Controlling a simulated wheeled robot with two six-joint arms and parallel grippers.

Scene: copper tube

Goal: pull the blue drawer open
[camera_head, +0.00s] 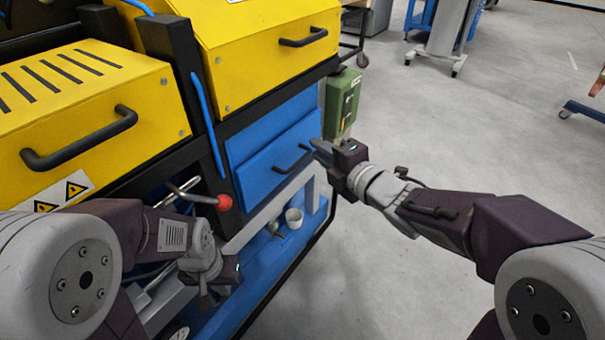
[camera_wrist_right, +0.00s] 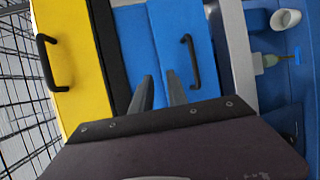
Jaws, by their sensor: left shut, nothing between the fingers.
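The blue drawer (camera_head: 262,176) is in the side of the yellow and black machine, with a black bar handle (camera_head: 293,160) on its front. It stands at most slightly proud of the blue panel above it. In the right wrist view the drawer (camera_wrist_right: 207,82) and its handle (camera_wrist_right: 189,62) lie just right of the fingertips. My right gripper (camera_head: 316,150) is open and empty, close to the handle's outer end but not around it; its fingers also show in the wrist view (camera_wrist_right: 160,75). My left gripper (camera_head: 228,278) is shut and empty, low beside the machine, partly hidden by its arm.
A yellow drawer (camera_head: 110,140) and a yellow cover (camera_head: 260,50) have similar black handles. A red-knobbed lever (camera_head: 224,202) sticks out left of the drawer. A white cup (camera_head: 294,218) stands on the blue shelf below. A green box (camera_head: 342,103) is beyond.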

